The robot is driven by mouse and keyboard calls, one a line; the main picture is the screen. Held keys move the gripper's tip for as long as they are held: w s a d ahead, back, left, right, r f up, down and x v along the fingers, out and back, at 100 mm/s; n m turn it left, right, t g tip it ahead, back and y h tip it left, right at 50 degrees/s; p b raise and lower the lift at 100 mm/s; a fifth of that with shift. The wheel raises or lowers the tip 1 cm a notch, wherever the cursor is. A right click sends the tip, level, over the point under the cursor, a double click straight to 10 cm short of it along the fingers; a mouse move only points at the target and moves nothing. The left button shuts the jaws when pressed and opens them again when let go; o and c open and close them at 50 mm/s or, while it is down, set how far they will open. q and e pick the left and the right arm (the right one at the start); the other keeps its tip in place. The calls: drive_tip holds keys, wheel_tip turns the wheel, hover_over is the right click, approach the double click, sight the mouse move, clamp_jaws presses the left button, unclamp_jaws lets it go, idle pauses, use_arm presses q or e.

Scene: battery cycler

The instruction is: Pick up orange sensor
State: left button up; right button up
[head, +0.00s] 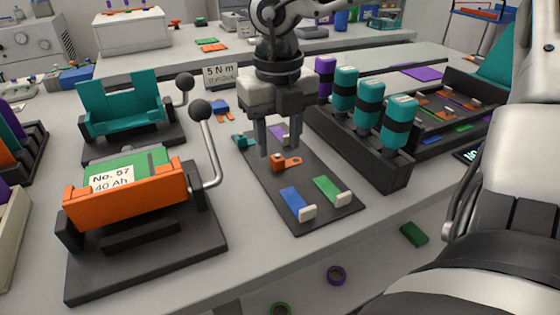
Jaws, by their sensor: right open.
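The orange sensor (291,162), a small block with a flat tab and a hole, lies on a dark mat (323,227). My right gripper (280,148) points down just above and behind it, with its two fingers apart and nothing seen between them. I cannot tell how high the fingertips are above the sensor. A purple sensor (276,132) lies behind the fingers, partly hidden. A blue sensor (292,201) and a green sensor (327,187), each with a white block, lie toward the front of the mat. My left gripper is not in view.
A fixture with an orange clamp (125,198) and a lever (213,150) stands left of the mat. A dark rack (388,172) with teal cylinders (368,103) stands close on the right. A teal fixture (120,100) is behind left. The front table strip is clear.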

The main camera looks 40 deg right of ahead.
sight(278, 159)
wheel_tip(278, 159, down, 3)
drive_tip(key=shift+s+f, duration=0.1)
clamp_jaws()
idle(0.3)
